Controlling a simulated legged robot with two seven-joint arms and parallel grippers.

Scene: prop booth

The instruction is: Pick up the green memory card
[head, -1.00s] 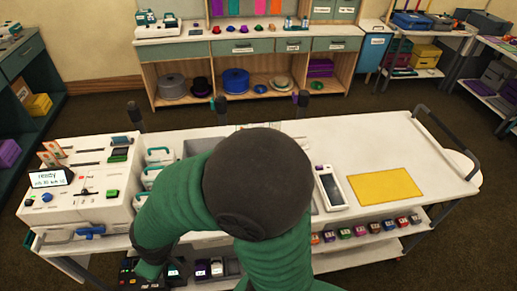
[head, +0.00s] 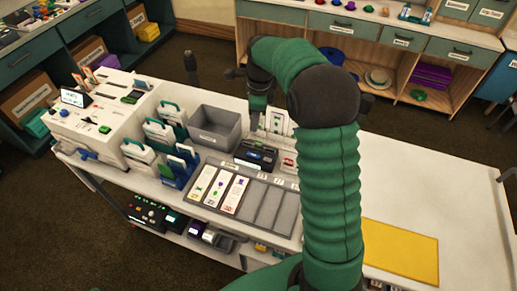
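No single item shows clearly as the green memory card. Small green pieces lie on the white machine at the left, one at its front (head: 104,129) and another further back (head: 133,96). White cards with small coloured marks (head: 208,186) lie in a grey slotted tray (head: 268,208). My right arm reaches up over the cart and bends down at its far side. My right gripper (head: 256,122) points down behind a black device (head: 256,154), near a white upright panel (head: 277,121). Its fingers are too small and dark to read. My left gripper is out of view.
A grey bin (head: 214,130) and several white holders with teal handles (head: 160,134) stand left of my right gripper. A yellow mat (head: 400,250) lies on the cart's right part, where the white top (head: 420,190) is mostly clear. Shelving stands behind.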

